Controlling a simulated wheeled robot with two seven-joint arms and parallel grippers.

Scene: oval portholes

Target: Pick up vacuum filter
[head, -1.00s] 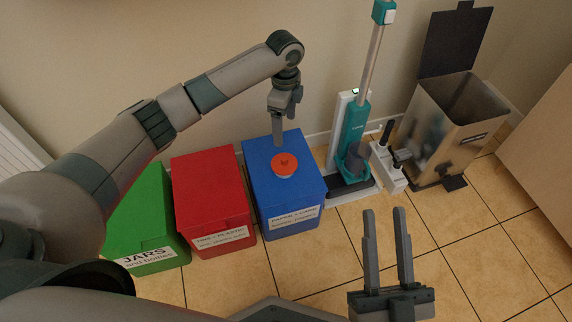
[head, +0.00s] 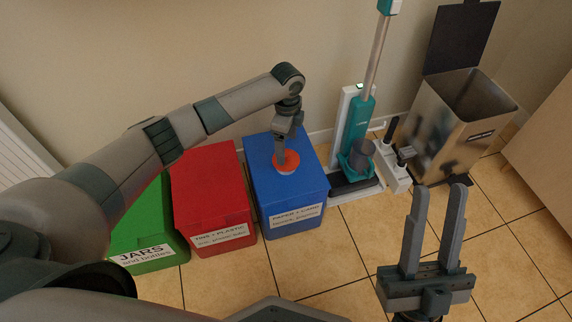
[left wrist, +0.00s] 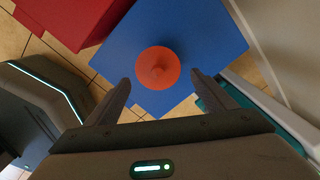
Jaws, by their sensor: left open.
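The vacuum filter (head: 287,164), an orange-red round piece with a pale lower part, sits on top of the blue box (head: 290,191). In the left wrist view the filter (left wrist: 158,68) lies ahead of the fingers, centred between them. My left gripper (head: 281,163) points down at the filter and partly covers it in the head view. Its fingers are open and apart in the left wrist view (left wrist: 160,88), with nothing between the tips. My right gripper (head: 438,193) is open and empty over the floor at the right front.
A red box (head: 207,190) and a green box (head: 150,228) stand left of the blue one. To its right are a teal upright vacuum (head: 357,127) on its dock and a metal bin (head: 455,125) with its lid raised. The tiled floor in front is clear.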

